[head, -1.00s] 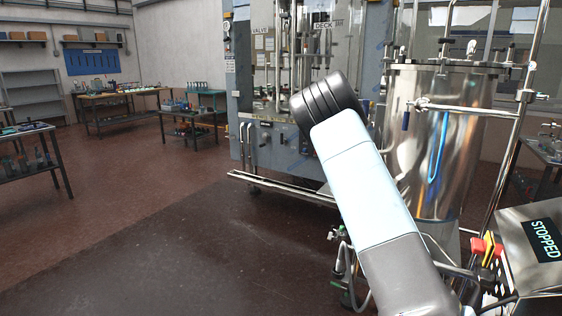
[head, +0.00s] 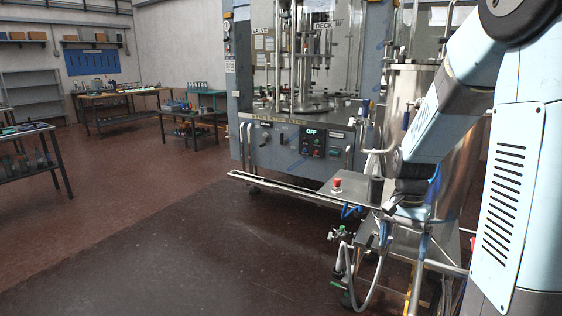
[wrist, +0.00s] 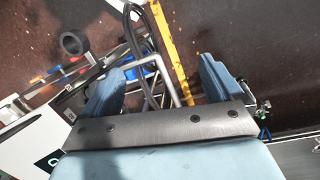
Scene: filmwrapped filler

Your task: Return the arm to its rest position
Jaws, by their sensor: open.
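My gripper (wrist: 162,64) shows in the wrist view with its two blue-grey fingers spread apart. I see nothing held between them. Black hoses, a bent grey pipe and a yellow bar (wrist: 174,55) appear beyond the fingers, and I cannot tell how far off they are. In the head view my arm (head: 450,110) fills the right side and is bent, with its forearm slanting down and left in front of the steel tank (head: 402,98). The gripper itself cannot be made out in the head view.
A filling machine with a panel reading OFF (head: 312,132) stands at the back centre. A small metal top with a red button (head: 337,184) sits before the tank, with hoses and pipes below. Workbenches (head: 122,92) stand at the left. The dark floor (head: 190,245) is clear.

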